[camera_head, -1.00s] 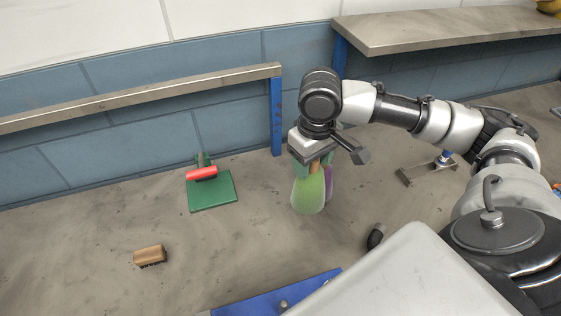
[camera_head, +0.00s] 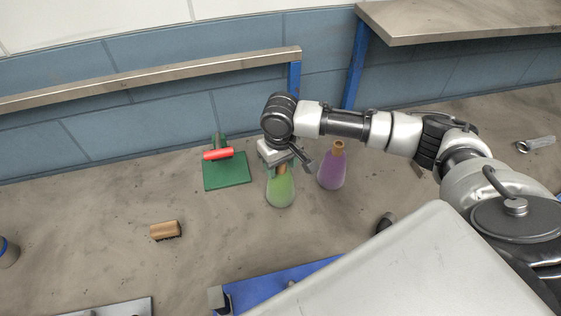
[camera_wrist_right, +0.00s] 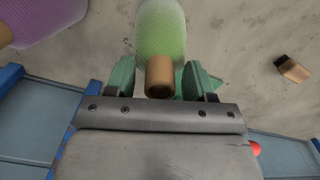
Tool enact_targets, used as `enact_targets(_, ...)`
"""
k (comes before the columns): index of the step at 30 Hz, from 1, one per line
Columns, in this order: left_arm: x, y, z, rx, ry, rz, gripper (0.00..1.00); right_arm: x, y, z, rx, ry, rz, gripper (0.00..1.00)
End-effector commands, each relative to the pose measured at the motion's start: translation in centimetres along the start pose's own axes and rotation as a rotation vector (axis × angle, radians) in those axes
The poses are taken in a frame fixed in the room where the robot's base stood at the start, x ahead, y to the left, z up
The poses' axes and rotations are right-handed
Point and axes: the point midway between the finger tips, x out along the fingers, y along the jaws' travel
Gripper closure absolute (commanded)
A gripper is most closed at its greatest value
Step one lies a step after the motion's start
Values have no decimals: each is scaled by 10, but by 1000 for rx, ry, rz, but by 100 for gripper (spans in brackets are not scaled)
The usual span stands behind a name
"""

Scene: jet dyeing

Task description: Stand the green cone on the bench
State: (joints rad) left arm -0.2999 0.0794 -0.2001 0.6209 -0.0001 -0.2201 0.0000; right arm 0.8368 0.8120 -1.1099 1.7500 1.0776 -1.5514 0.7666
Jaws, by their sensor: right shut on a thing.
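The green cone (camera_head: 280,190) is a pale green yarn cone with a brown tip. It stands roughly upright in the head view, left of a purple cone (camera_head: 332,171). My right gripper (camera_head: 279,168) is shut on its top from above. In the right wrist view the green cone (camera_wrist_right: 161,32) sits between the green fingers of my right gripper (camera_wrist_right: 160,82), its brown tip towards the palm. Whether its base touches the bench (camera_head: 120,265) cannot be told. My left gripper is not in view.
A green plate (camera_head: 227,172) with a red-handled tool (camera_head: 218,154) lies left of the green cone. A brown brush (camera_head: 165,230) lies further left. A blue tray (camera_head: 262,287) is at the front. A raised metal rail (camera_head: 150,78) runs along the back wall. Bare bench lies around the brush.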

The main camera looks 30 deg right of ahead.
Motion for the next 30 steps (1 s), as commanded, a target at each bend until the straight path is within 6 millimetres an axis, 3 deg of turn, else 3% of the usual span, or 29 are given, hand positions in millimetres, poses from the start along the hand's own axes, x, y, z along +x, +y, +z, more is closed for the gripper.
enact_targets(10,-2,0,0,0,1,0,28,2,0,0,0,1,0,96)
enact_targets(11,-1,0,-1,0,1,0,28,3,0,0,0,1,0,45)
enact_targets(16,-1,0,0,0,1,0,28,3,0,0,0,1,0,21)
enact_targets(25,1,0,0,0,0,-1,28,1,0,0,-1,2,0,21)
enact_targets(30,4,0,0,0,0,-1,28,-20,0,-1,-1,6,-1,21)
